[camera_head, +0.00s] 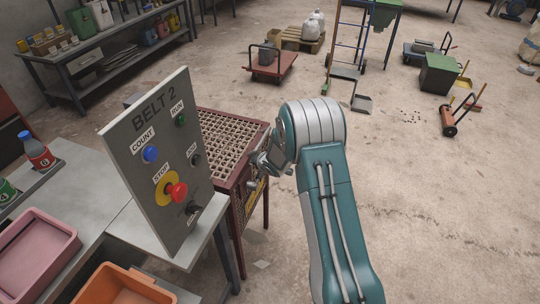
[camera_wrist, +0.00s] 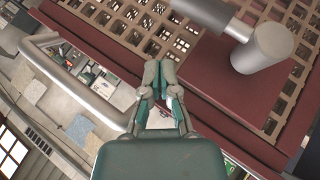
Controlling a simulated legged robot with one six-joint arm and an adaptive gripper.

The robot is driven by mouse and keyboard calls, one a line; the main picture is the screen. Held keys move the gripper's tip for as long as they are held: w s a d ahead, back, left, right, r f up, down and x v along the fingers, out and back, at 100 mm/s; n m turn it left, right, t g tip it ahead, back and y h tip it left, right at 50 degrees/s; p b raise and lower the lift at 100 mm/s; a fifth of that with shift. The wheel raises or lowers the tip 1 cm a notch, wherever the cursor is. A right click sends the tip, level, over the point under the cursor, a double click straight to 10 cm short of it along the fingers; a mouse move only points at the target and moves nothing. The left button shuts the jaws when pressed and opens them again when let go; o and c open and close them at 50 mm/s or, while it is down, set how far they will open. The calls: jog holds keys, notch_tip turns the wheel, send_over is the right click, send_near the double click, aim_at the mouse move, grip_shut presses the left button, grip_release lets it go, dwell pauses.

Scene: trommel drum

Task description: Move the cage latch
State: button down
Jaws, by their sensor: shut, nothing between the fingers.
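The cage (camera_head: 232,133) has a dark red frame and a tan grid top, and stands behind the BELT 2 panel in the head view. Its red edge also shows in the wrist view (camera_wrist: 215,75). A grey bar with a thick round knob (camera_wrist: 262,48), which looks like the latch, lies over the grid at the upper right of the wrist view. My gripper (camera_wrist: 161,72) is shut and empty by the cage's edge, left of the knob and apart from it in the picture. In the head view my gripper (camera_head: 262,165) is at the cage's right side; the latch cannot be made out there.
The upright BELT 2 panel (camera_head: 150,130), with buttons and a red stop knob, stands left of my arm. A bent pale metal tube (camera_wrist: 75,75) is left of my gripper in the wrist view. Pink (camera_head: 35,250) and orange (camera_head: 120,285) trays are front left.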

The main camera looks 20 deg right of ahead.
jog(key=s+d+r+m+h, duration=0.15)
jog(key=s+d+r, duration=0.25)
jog(key=r, duration=0.6)
jog(key=s+d+r+m+h, duration=0.1)
jog(key=s+d+r+m, duration=0.2)
jog(key=r, duration=0.6)
jog(key=s+r+m+h, duration=0.2)
jog(key=s+r+m, duration=0.1)
jog(key=s+r, duration=0.65)
jog(key=s+a+r+m+g+y, duration=0.1)
jog(key=s+a+m+g, duration=0.1)
jog(key=s, duration=1)
jog(key=s+a+r+m+g+y, duration=0.1)
jog(key=s+a+m, duration=0.2)
jog(key=s, duration=1)
jog(key=shift+s+a+r+g, duration=0.3)
jog(key=shift+a+g, duration=0.1)
jog(key=shift+a, duration=0.45)
